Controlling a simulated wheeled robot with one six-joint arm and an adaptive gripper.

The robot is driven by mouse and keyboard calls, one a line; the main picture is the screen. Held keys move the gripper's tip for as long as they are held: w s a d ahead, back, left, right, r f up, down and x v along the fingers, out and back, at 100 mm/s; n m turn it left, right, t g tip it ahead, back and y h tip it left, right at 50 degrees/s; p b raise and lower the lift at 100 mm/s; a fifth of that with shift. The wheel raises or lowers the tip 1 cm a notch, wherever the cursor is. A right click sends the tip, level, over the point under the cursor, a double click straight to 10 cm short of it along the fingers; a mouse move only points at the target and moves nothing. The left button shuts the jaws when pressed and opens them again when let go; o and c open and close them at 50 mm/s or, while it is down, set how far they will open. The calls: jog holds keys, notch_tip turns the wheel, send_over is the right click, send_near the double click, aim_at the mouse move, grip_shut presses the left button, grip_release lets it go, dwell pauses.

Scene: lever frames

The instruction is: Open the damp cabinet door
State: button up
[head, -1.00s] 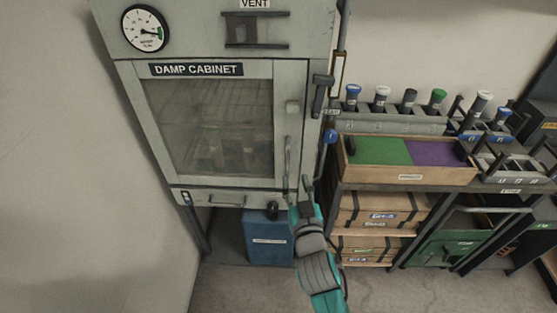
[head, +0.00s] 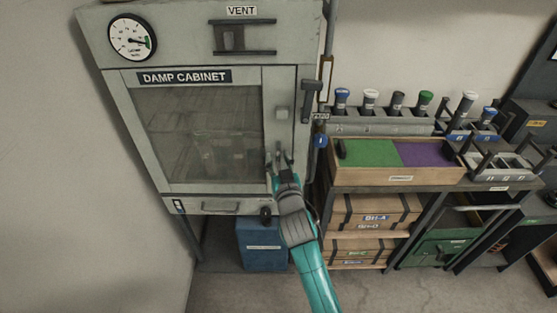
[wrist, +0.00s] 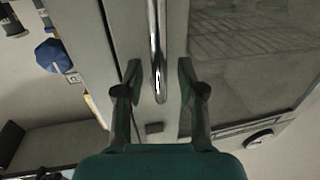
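The damp cabinet (head: 118,100) stands at the left in the head view. Its door (head: 122,78) has a pale frame, a dark window and a label plate, and it looks closed. In the wrist view a shiny vertical bar handle (wrist: 157,45) runs down the pale door frame (wrist: 173,60). My gripper (head: 279,158) is at the lower right of the door in the head view and largely hides the handle there. In the wrist view my gripper (wrist: 160,78) is open, with one finger on each side of the handle's end. I see gaps beside the bar.
A dark lever (head: 308,101) sits on the cabinet's right side. A blue bin (head: 262,246) stands under the cabinet. Open floor (head: 385,295) lies in front.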

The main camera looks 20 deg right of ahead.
grip_shut()
dwell(0.4)
